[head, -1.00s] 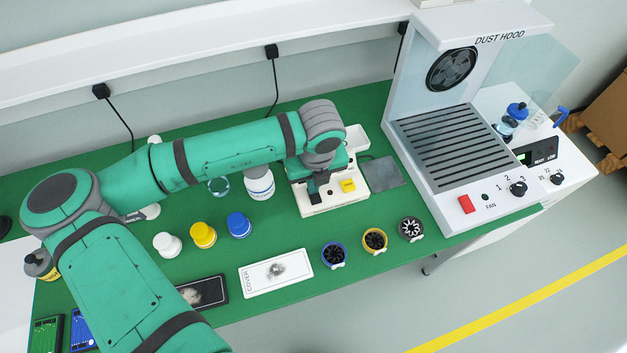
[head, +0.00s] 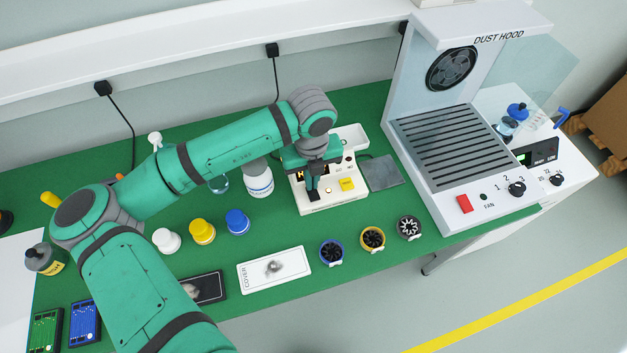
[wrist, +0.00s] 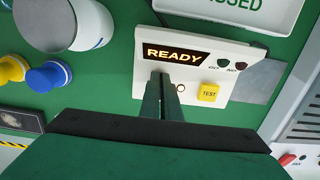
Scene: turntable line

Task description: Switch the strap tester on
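The strap tester (head: 343,203) is a white box on the green bench with a yellow TEST button (head: 347,184). In the wrist view its display (wrist: 176,53) is lit and reads READY in orange. A small round switch (wrist: 180,88) beside the fingers glows; the fingers cover part of that area. The TEST button (wrist: 208,93) and two dark lamps, marked GO and NO, lie to the right. My gripper (head: 313,196) is over the tester's front left part. In the wrist view its fingers (wrist: 164,77) are together with nothing between them. I cannot tell if the tips touch the panel.
A white bottle (head: 259,180) stands left of the tester, and a grey pad (head: 383,173) lies to its right. White, yellow and blue-capped jars stand front left. Several round fan-like parts sit along the front edge. The dust hood (head: 463,190) stands at the right.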

